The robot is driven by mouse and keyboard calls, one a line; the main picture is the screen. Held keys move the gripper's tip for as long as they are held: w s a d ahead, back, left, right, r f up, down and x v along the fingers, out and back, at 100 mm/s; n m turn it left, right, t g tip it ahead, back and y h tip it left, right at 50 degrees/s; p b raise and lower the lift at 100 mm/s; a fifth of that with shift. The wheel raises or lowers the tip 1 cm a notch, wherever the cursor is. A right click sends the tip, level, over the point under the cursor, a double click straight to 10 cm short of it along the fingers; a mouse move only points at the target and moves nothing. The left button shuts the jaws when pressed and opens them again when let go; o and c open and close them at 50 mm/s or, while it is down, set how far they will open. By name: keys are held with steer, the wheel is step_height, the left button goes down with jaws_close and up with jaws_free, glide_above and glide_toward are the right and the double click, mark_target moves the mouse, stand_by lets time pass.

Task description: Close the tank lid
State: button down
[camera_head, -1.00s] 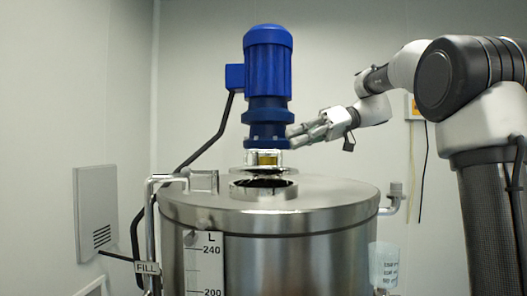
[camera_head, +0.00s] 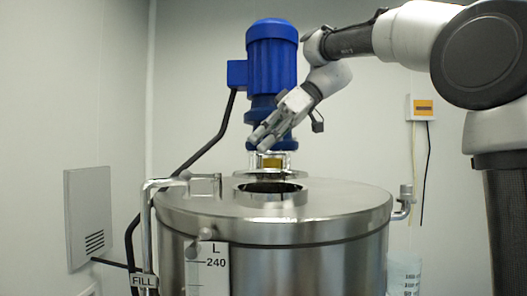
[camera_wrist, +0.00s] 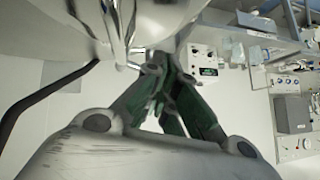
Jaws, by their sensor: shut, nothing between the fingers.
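The steel tank (camera_head: 330,215) stands in front of me with a round, collared opening (camera_head: 270,192) in its top. The opening shows dark inside, so it is uncovered. A thin metal disc (camera_head: 300,174) shows just behind the opening, under the motor; I cannot tell whether it is the lid or a mounting flange. My gripper (camera_head: 258,143) is shut and empty, pointing down-left in front of the blue motor's lower part, above the opening. In the wrist view its fingers (camera_wrist: 168,68) come together near shiny curved metal at the top.
The blue motor (camera_head: 271,60) stands upright behind the opening, with a black cable running down-left. A bent metal pipe (camera_head: 148,215) and a small bracket (camera_head: 205,185) are at the tank's left. A fitting (camera_head: 404,203) is at its right. The tank top's front right is clear.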

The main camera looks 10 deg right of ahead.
mark_target(269, 168)
steer(key=shift+s+f, duration=0.2)
steer(key=shift+f, duration=0.5)
steer(key=shift+s+f, duration=0.15)
steer(key=shift+f, duration=0.5)
steer(key=shift+n+t, duration=0.3)
steer(key=shift+t, duration=0.2)
steer(key=shift+s+a+f, duration=0.1)
steer(key=shift+s+f, duration=0.2)
steer(key=shift+f, duration=0.5)
steer(key=shift+s+d+f, duration=0.1)
steer(key=shift+s+f, duration=0.15)
steer(key=shift+f, duration=0.6)
steer(key=shift+s+a+f, duration=0.1)
steer(key=shift+s+f, duration=0.2)
steer(key=shift+f, duration=0.5)
